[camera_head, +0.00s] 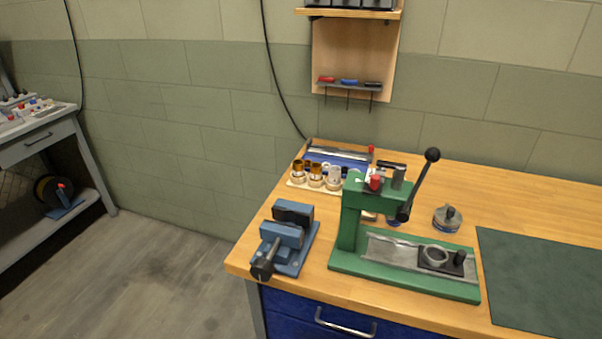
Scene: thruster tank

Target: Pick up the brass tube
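Small brass-coloured tubes stand upright in a pale rack on the workbench. One brass tube (298,166) is at the rack's left and another brass tube (316,170) is in the middle. A paler, silvery piece (334,174) stands at the right. The pale rack (292,184) has light ring-shaped pieces along its front, which hide the lower parts of the tubes. I cannot tell which tube the task means. Neither of my grippers is in view.
A blue vise (289,237) sits at the bench's front left corner. A green lever press (352,225) stands right of the rack. A small jar (447,219) and a dark green mat (540,280) lie further right. Open floor (160,290) is left of the bench.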

